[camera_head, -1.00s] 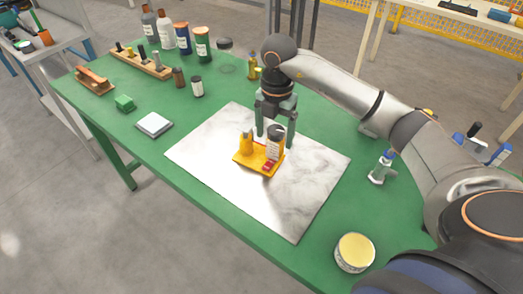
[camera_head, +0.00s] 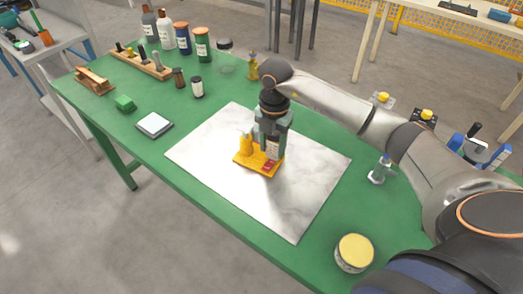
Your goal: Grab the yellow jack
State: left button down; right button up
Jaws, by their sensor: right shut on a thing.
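The yellow jack (camera_head: 244,156) stands upright on the white marble slab (camera_head: 215,140) at the middle of the green table. It has a flat yellow base, a small yellow post at its left and a pale labelled body (camera_head: 272,149). My right gripper (camera_head: 271,145) points down over the jack, its fingers shut on the jack's body. The jack's base appears to rest on the slab. The fingers hide the top of the body. My left gripper is not in view.
A yellow-topped tin (camera_head: 354,252) stands at the near right edge. A grey clamp-like tool (camera_head: 380,169) stands right of the slab. The slab's front is clear.

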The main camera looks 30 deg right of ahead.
grip_shut()
jog(key=shift+r, duration=0.15)
dwell(0.5)
